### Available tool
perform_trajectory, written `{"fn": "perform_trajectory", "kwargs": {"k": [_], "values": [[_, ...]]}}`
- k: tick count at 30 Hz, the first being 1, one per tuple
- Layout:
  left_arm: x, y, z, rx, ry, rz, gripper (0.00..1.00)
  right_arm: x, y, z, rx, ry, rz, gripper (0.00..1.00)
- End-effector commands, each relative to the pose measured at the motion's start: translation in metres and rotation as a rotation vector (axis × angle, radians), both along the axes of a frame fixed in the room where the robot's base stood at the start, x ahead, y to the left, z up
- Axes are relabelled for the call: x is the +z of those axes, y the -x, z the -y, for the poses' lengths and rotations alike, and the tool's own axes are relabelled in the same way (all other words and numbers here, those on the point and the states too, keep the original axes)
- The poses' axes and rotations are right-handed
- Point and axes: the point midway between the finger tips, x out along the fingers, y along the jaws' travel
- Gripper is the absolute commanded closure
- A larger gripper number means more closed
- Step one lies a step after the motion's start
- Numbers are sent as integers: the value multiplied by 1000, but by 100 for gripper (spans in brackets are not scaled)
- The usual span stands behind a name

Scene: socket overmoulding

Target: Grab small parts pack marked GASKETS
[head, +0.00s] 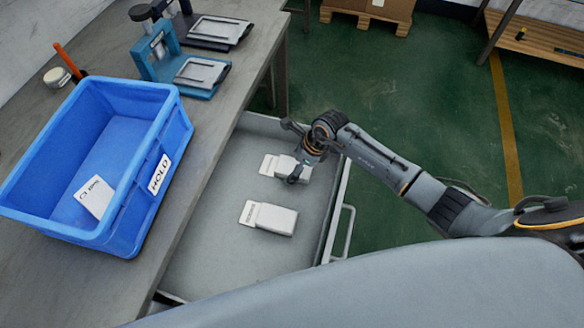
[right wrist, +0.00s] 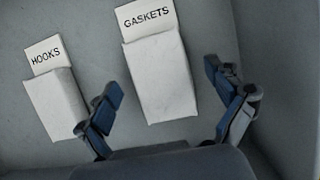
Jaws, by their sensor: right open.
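The GASKETS pack (right wrist: 164,76), a white pouch with a printed label flap, lies flat in the open grey drawer. In the head view it is the farther pack (head: 272,166), partly covered by my right gripper. My right gripper (head: 291,152) is open above it. In the right wrist view the two fingers (right wrist: 162,84) stand apart on either side of the pack, with nothing held. The HOOKS pack (right wrist: 55,103) lies beside it to the left, close to the left finger; in the head view it is the nearer pack (head: 268,218). My left gripper is not in view.
A blue bin (head: 122,215) labelled HOLD stands on the workbench (head: 220,95) with a white pack (head: 94,197) inside, seemingly marked CLIPS. A teal press fixture (head: 160,60) stands behind it. The drawer (head: 205,255) has bare floor around the packs and raised walls.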

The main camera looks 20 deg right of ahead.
Motion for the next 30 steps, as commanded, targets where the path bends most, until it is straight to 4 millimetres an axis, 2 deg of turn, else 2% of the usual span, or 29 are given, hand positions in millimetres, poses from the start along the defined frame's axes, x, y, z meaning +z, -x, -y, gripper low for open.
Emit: {"fn": "perform_trajectory", "kwargs": {"k": [19,27,28,30], "values": [[-4,-5,0,0,1,8,12,-5,0,0,0,0,0,8],[-4,-6,0,0,1,9,12,-5,0,0,0,0,0,63],[-4,-6,0,0,1,9,12,-5,0,0,0,0,0,66],[-4,-6,0,0,0,9,12,-5,0,0,0,0,0,67]]}}
